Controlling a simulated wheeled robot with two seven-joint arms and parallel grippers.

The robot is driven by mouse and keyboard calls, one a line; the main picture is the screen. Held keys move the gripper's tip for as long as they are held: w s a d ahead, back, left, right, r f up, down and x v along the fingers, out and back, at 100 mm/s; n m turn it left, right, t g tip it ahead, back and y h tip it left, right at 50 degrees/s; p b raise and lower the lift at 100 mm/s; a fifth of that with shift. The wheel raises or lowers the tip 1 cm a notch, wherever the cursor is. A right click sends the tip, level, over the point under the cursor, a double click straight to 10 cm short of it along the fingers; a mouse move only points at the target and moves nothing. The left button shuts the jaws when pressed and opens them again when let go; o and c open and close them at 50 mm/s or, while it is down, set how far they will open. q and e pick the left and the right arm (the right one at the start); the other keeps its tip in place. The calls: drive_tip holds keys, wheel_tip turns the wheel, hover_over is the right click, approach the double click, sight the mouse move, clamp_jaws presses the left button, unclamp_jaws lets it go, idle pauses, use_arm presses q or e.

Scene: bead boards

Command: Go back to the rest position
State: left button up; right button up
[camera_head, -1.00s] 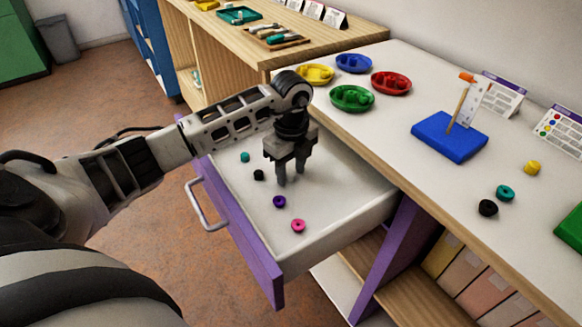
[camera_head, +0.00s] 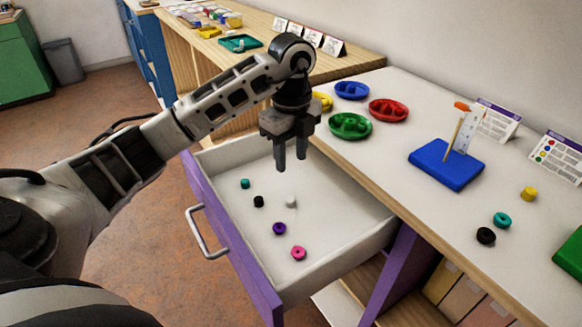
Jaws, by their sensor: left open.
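My left gripper (camera_head: 291,165) is open and empty, pointing down above the open drawer (camera_head: 340,215). A white bead (camera_head: 291,202) lies on the drawer floor below the fingers, apart from them. Near it in the drawer lie a teal bead (camera_head: 245,183), a black bead (camera_head: 258,201), a purple bead (camera_head: 279,228) and a pink bead (camera_head: 298,253). My right gripper is not in view.
On the table stand a blue board (camera_head: 446,165) with a peg, green (camera_head: 350,126), red (camera_head: 388,110) and blue (camera_head: 351,90) dishes, and a partly hidden yellow one. Loose black (camera_head: 486,236), teal (camera_head: 502,220) and yellow (camera_head: 529,194) beads lie at right. The drawer's handle (camera_head: 205,235) juts out.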

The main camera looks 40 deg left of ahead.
use_arm(q)
drive_tip(key=shift+r, duration=0.3)
